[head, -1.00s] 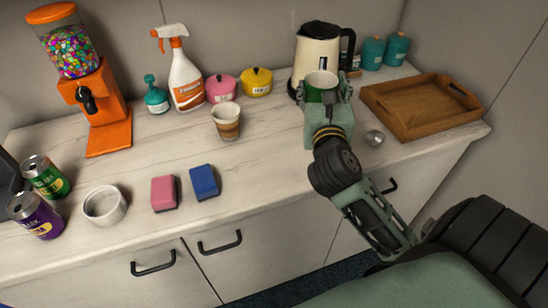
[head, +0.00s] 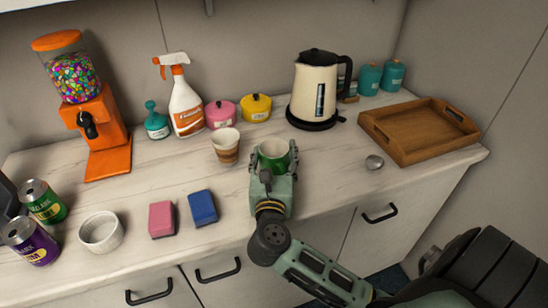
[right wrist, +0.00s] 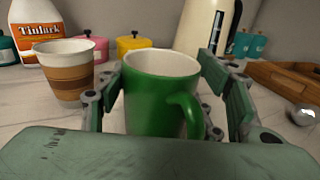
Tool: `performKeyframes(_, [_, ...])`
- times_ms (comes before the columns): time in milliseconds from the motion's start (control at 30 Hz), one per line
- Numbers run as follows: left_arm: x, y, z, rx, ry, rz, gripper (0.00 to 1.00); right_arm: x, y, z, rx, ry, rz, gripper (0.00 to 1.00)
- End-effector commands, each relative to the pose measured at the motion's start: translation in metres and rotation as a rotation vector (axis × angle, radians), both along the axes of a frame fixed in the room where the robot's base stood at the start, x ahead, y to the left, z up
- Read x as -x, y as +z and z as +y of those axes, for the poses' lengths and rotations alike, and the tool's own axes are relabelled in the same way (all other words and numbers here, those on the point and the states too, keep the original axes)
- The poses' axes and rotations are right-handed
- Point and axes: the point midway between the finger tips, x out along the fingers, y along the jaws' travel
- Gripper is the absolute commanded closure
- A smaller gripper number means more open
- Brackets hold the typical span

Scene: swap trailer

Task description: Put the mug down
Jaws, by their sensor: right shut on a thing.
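The green mug (head: 274,156) with a white inside is in my right gripper (head: 273,165), above or at the counter, right of the paper cup. In the right wrist view the mug (right wrist: 158,90) stands upright between the two fingers of the gripper (right wrist: 165,85), its handle toward the camera and to the right. I cannot tell whether its base touches the counter (head: 330,165). My left gripper is not clearly in view.
A striped paper cup (head: 225,146) stands close left of the mug. A blue sponge (head: 202,207) and a pink sponge (head: 162,219) lie to the front left. A cream kettle (head: 316,88) and a wooden tray (head: 395,150) are behind and right.

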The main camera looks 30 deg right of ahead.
Motion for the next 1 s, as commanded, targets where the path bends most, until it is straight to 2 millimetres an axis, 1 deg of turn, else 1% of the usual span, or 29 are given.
performKeyframes(67, [-0.0004, 0.0001, -0.0034, 0.004, 0.000, 0.000, 0.60, 0.0000, -0.0037, -0.0008, 0.003, 0.000, -0.003, 0.76])
performKeyframes(200, [-0.0004, 0.0001, -0.0066, 0.008, -0.003, 0.000, 0.60, 0.0000, -0.0041, -0.0007, 0.002, 0.000, -0.004, 0.76])
performKeyframes(433, [-0.0006, -0.0041, -0.0060, 0.007, -0.004, 0.000, 0.60, 0.0000, -0.0090, -0.0004, 0.000, 0.000, -0.003, 0.77])
performKeyframes(467, [-0.0007, -0.0026, -0.0057, 0.007, -0.004, -0.001, 0.60, 0.0001, -0.0083, -0.0003, 0.000, 0.000, -0.001, 0.38])
performKeyframes(500, [-0.0008, -0.0023, -0.0054, 0.006, -0.004, -0.002, 0.60, 0.0000, -0.0080, -0.0004, 0.000, 0.000, -0.001, 0.34])
performKeyframes(633, [-0.0008, -0.0022, -0.0041, 0.005, -0.004, -0.001, 0.60, 0.0001, -0.0080, -0.0004, 0.000, 0.000, -0.001, 0.23])
performKeyframes(667, [-0.0009, -0.0022, -0.0037, 0.004, -0.004, -0.001, 0.60, 0.0001, -0.0079, -0.0004, 0.000, 0.000, -0.001, 0.21])
performKeyframes(1000, [-0.0013, -0.0002, -0.0011, 0.001, -0.002, -0.002, 0.60, 0.0000, -0.0052, -0.0006, 0.001, 0.000, -0.002, 0.21])
